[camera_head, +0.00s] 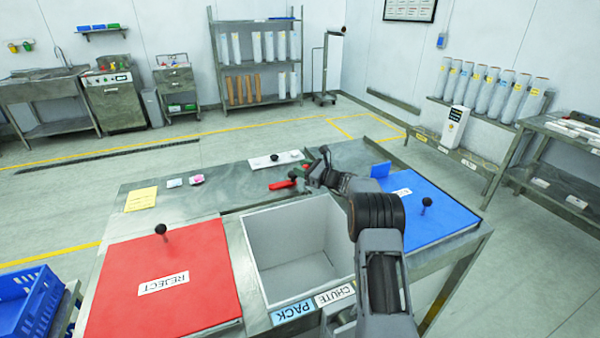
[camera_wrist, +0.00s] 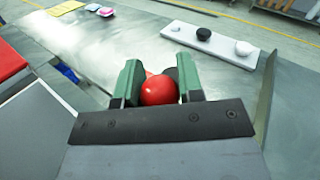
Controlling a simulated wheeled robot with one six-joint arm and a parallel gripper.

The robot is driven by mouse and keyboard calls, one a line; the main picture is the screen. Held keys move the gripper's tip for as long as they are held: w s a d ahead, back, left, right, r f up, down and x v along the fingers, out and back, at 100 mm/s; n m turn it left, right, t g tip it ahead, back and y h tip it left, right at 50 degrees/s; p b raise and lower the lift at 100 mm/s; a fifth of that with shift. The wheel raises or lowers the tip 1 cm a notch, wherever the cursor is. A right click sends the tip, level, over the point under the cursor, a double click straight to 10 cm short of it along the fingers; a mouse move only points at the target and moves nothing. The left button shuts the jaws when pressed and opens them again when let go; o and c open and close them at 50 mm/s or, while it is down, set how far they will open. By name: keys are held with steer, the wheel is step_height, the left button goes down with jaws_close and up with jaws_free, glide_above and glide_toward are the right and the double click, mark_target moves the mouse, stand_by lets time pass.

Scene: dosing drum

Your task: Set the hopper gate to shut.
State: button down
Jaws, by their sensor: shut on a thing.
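My gripper (camera_wrist: 158,78) has its green jaws closed around a round red knob (camera_wrist: 158,90) in the wrist view. A dark rounded part shows just behind the knob. In the head view my gripper (camera_head: 305,180) is low over the far side of the steel table, beyond the open white chute, and a red part (camera_head: 281,185) shows beside it. My arm and gripper hide much of this spot. I cannot tell from these frames how the hopper gate stands.
A red REJECT lid (camera_head: 195,260) lies left of the open white chute (camera_head: 290,285), and a blue lid (camera_head: 440,220) lies right. Both have black knobs. A white strip (camera_head: 262,162) with dark and pale knobs lies beyond my gripper. A yellow note (camera_head: 141,199) lies at left.

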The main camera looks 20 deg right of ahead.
steer(key=shift+d, duration=0.5)
steer(key=shift+r, duration=0.1)
steer(key=c, duration=0.8)
jaws_free()
steer(key=shift+w+d, duration=0.1)
steer(key=shift+d, duration=0.05)
steer(key=b+v, duration=0.2)
steer(key=v, duration=1.1)
steer(key=shift+s+d, duration=0.15)
steer(key=shift+s, duration=0.2)
